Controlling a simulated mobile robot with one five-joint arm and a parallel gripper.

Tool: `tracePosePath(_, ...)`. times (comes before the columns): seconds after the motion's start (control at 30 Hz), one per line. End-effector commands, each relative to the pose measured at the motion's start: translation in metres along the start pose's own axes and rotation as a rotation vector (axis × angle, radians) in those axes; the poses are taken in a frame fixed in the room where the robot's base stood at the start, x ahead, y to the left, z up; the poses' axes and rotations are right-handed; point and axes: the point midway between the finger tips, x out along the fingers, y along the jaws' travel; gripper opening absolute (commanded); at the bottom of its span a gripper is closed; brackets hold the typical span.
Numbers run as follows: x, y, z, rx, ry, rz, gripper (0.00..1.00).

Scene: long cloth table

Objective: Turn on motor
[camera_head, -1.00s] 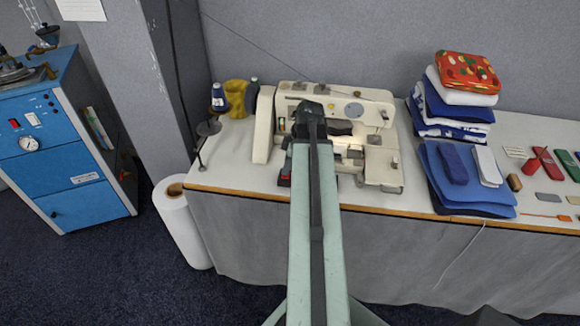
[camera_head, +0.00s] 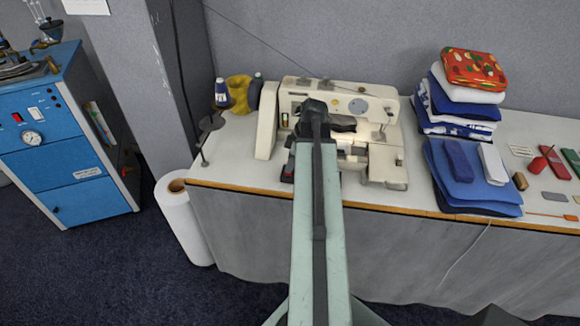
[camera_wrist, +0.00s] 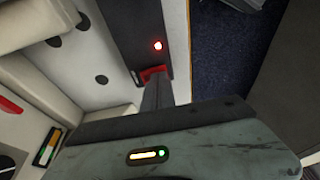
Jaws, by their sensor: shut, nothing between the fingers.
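The cream sewing machine (camera_head: 352,106) stands at the left end of the table, partly hidden behind my arm. A dark switch box (camera_wrist: 135,32) lies on the white tabletop beside it; its edge shows left of my arm in the head view (camera_head: 288,170). On the box are a lit red lamp (camera_wrist: 157,45) and a red switch (camera_wrist: 153,72). My gripper (camera_wrist: 155,88) is shut and empty, its tips at the red switch. Whether they touch or press it I cannot tell. In the head view my arm hides the fingertips.
Thread spools (camera_head: 221,93) and a thread stand (camera_head: 207,135) are left of the machine. Folded cloth (camera_head: 468,115) is stacked on its right. A white roll (camera_head: 185,220) stands on the floor by the table's left edge. A blue cabinet (camera_head: 62,140) stands farther left.

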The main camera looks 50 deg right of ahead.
Motion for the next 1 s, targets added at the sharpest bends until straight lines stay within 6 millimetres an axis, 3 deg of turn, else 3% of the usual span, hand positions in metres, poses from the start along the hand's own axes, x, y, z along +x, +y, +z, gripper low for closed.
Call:
tracePosePath(0.57, -0.008, 0.007, -0.003, 0.000, 0.001, 0.000, 0.00)
tracePosePath(0.77, -0.033, 0.003, -0.012, -0.002, 0.001, -0.001, 0.00)
tracePosePath(1.0, -0.087, -0.008, -0.017, 0.000, 0.001, 0.000, 0.00)
